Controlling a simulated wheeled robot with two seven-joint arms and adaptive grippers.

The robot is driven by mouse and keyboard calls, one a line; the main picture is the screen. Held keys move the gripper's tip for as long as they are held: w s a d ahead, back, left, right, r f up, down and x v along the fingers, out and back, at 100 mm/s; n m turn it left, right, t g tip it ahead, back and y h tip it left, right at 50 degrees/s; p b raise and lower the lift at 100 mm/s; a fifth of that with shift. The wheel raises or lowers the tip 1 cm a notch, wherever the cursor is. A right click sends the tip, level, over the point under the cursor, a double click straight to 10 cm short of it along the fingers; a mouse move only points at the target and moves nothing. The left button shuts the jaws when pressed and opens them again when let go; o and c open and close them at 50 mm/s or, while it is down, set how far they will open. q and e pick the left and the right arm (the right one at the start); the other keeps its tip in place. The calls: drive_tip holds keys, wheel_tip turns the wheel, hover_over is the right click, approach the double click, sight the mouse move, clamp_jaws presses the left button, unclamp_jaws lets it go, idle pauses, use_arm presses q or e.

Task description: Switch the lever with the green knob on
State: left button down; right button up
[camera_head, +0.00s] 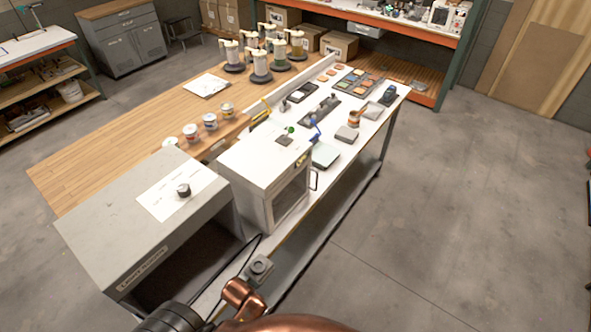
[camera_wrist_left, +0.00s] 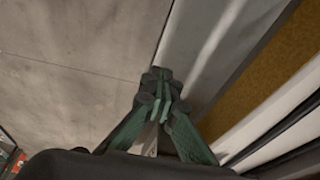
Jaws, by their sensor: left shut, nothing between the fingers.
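A small green knob (camera_head: 290,129) shows on a short lever above a dark base plate (camera_head: 284,140), on top of the white cabinet (camera_head: 262,165) in the middle of the head view. The picture is too small to tell the lever's exact tilt. My left gripper (camera_wrist_left: 161,82) shows in the left wrist view, its green fingers together and empty. It is over grey floor beside a pale panel edge, and the green knob is not in that view. My right gripper is in neither view.
A grey box with a black dial (camera_head: 183,190) stands left of the cabinet. Several small cans (camera_head: 210,122) line the wooden table edge. A blue-handled item (camera_head: 315,130), a scale (camera_head: 325,155) and trays (camera_head: 320,108) lie beyond. Open floor (camera_head: 460,210) is at the right.

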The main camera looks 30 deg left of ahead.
use_arm(q)
drive_tip(key=w+a+r+p+v, duration=0.1)
drive_tip(key=w+p+v, duration=0.15)
drive_tip(key=v, duration=1.15)
drive_tip(key=w+a+r+m+t, duration=0.1)
drive_tip(key=w, duration=0.2)
drive_tip(key=w+r+t+y, duration=0.1)
drive_tip(key=w+r, duration=0.1)
drive_tip(key=w, duration=0.2)
drive_tip(key=w+a+r+m+t, duration=0.1)
drive_tip(key=w, duration=0.3)
drive_tip(key=shift+w+a+r+m+t, duration=0.2)
drive_tip(key=shift+a+r+m+t, duration=0.1)
drive_tip(key=shift+a+r, duration=0.1)
drive_tip(key=w+r+m+t+y, duration=0.1)
drive_tip(key=w+r+m+t, duration=0.3)
drive_tip(key=w+r, duration=0.7)
drive_tip(key=w+r+m+t+y, duration=0.2)
drive_tip(key=w+r+m+t, duration=0.2)
drive_tip(key=w+r, duration=0.7)
wheel_tip(320, 180, up, 5)
drive_tip(key=shift+w+d+m+t, duration=0.2)
drive_tip(key=shift+d+m+t, duration=0.15)
drive_tip(key=shift+t, duration=0.25)
drive_tip(key=shift+w, duration=0.15)
